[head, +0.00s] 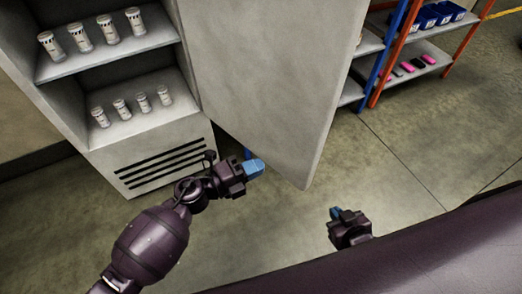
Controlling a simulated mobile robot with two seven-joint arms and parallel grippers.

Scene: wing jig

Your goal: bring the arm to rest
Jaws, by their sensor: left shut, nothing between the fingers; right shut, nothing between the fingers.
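My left gripper (254,168) has dark jaws with blue fingertips and is shut and empty. It is in front of the lower part of the open cabinet door (275,85), near its bottom edge; I cannot tell whether it touches the door. My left arm comes in from the lower left. My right gripper (338,214) is shut and empty, low in the picture over the floor, right of the door's lower corner. Most of my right arm is hidden.
A grey cabinet (160,160) with a vented base stands open at the left. Its two shelves hold several white jars (80,38). A blue and orange rack (395,50) with blue bins (437,13) stands at the back right. The concrete floor (400,150) between is clear.

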